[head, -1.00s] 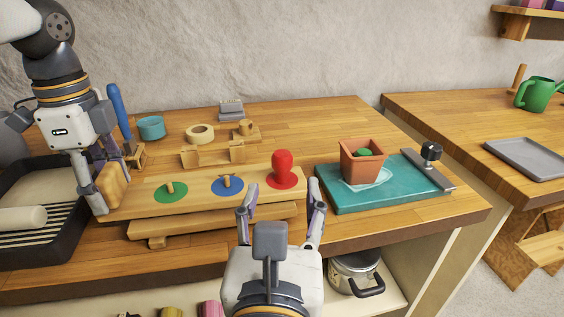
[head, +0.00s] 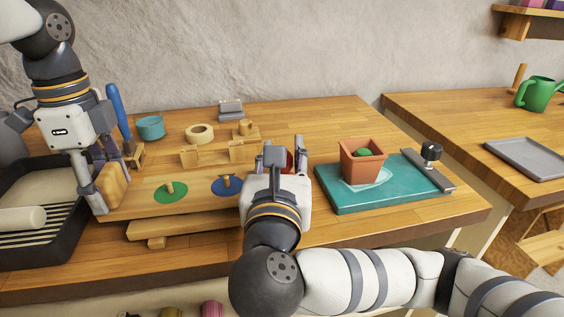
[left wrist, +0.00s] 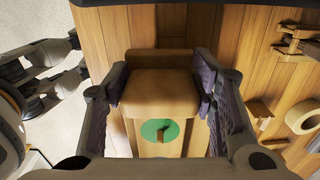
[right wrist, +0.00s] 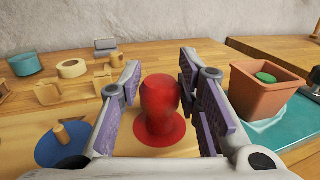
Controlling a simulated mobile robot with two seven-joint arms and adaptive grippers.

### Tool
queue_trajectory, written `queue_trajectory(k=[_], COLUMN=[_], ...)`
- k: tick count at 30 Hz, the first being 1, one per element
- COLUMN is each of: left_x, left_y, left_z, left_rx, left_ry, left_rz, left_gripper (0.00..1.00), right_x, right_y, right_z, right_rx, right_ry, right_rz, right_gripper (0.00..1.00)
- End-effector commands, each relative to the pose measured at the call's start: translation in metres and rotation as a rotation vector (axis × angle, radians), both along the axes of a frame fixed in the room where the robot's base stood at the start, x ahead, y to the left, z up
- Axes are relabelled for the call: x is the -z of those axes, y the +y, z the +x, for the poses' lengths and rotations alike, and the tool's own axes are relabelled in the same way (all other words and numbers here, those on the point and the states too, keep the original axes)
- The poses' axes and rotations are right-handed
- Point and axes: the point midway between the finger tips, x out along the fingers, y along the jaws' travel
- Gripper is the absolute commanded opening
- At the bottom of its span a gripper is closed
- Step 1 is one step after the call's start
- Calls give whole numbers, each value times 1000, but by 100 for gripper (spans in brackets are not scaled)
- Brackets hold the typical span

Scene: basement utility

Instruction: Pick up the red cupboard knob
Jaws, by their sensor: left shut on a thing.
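The red cupboard knob (right wrist: 160,100) stands upright on a red disc on the wooden board (head: 130,206). In the right wrist view it sits between the two fingers of my right gripper (right wrist: 160,88), which are open with a gap on each side. In the head view my right gripper (head: 284,155) hides most of the knob; a bit of red shows between its fingers. My left gripper (left wrist: 163,95) is shut on the rounded wooden end block (left wrist: 163,90) of the board. That block also shows at the board's left end in the head view (head: 115,186).
Green (head: 171,192) and blue (head: 226,186) discs with small wooden pegs lie on the board. A terracotta pot (head: 361,165) stands on a teal mat (head: 340,201) to the right. A tape roll (head: 200,132) and blue bowl (head: 150,127) are behind. A black tray (head: 62,245) is at left.

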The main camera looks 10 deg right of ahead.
Motion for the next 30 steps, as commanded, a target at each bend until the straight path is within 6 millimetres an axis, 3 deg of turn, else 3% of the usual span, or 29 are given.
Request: queue_trajectory(k=[2, 11, 14, 22, 26, 30], left_x=[-1, -1, -1, -1, -1, -1], left_y=[0, 0, 0, 0, 0, 0], left_z=[0, 0, 0, 0, 0, 0], left_rx=[0, 0, 0, 0, 0, 0], left_ry=[-2, -2, -2, -2, -2, -2], left_rz=[-1, -1, -1, -1, -1, -1], left_gripper=[12, 12, 12, 12, 12, 12], right_x=[0, -2, -18, -83, -98, -101], right_y=[0, 0, 1, 1, 1, 1], right_z=[0, 0, 0, -1, -1, -1], right_rx=[0, -1, -2, -3, -2, -2], right_ry=[-1, -2, -7, -3, -2, -1], right_rz=[0, 0, 3, 4, 3, -1], right_gripper=[7, 7, 7, 7, 7, 7])
